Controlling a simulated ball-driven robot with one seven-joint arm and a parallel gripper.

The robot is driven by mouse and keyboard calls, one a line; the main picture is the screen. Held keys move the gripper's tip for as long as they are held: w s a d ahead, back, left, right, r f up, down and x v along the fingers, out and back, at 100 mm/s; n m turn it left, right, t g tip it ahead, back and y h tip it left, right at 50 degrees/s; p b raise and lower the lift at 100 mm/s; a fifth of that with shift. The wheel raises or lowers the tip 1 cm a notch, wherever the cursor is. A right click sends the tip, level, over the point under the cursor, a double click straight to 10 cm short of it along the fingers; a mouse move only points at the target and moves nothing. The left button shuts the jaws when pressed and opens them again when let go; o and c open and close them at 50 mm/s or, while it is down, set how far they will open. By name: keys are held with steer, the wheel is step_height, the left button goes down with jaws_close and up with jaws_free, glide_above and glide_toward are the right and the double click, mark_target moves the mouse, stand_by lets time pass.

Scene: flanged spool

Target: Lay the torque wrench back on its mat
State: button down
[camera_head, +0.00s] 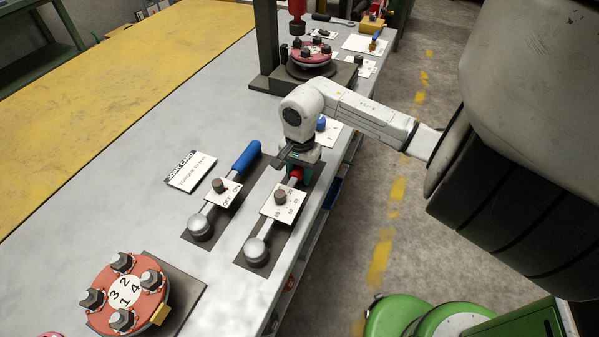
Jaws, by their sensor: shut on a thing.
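A torque wrench with a red grip (296,174), a round silver head (257,250) and a white label card lies along a dark mat (240,262). My gripper (295,167) is shut on its red-grip end, which the jaws mostly hide. The wrench is lined up with the mat, but I cannot tell whether it touches it or hovers just above. A second torque wrench with a blue grip (246,156) lies on its own dark mat (190,234) to the left, apart from my gripper.
A joint card (191,171) lies left of the wrenches. A red flange with numbered bolts (127,294) sits at the front left. Another red flange (313,53) stands under a press at the back. The bench's right edge runs close to the red wrench's mat.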

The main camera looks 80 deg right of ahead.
steer(key=shift+f, duration=0.1)
steer(key=c, duration=0.6)
jaws_free()
steer(key=shift+f, duration=0.1)
